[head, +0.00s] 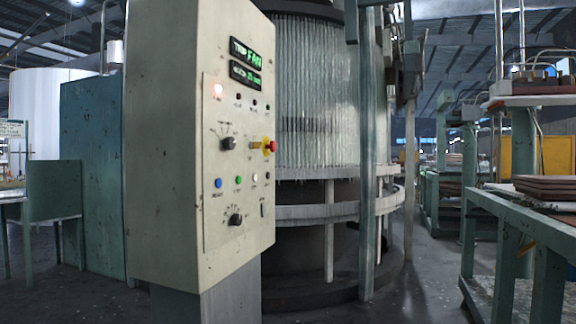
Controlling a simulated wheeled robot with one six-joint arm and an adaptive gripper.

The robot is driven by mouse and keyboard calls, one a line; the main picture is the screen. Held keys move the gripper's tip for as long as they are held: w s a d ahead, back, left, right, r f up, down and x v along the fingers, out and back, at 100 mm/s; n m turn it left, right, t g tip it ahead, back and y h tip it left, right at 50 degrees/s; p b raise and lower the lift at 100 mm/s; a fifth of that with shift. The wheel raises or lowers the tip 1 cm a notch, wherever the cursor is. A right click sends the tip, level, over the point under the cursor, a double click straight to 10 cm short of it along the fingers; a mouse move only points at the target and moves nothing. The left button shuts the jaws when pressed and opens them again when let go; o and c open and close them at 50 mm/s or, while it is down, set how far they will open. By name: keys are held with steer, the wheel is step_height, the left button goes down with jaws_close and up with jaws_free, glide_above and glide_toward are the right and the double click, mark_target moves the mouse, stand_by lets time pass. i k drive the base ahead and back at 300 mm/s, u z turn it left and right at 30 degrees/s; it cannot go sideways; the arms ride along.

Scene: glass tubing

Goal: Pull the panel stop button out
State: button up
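The control panel (165,120) is a cream, worn upright box on a grey post, left of the middle in the head view. The panel stop button (271,146) is a red knob on a yellow base, sticking out at the right of the panel's front face. I cannot tell from this angle whether it is pressed in or out. My gripper is not in view.
Beside the button is a black rotary knob (229,143), with coloured buttons below and a lit lamp (217,90) above. A tall round machine (310,90) stands behind. A green bench (520,225) is at right. Dark floor (400,295) lies open between.

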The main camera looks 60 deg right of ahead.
mark_target(272, 146)
steer(key=z, duration=1.5)
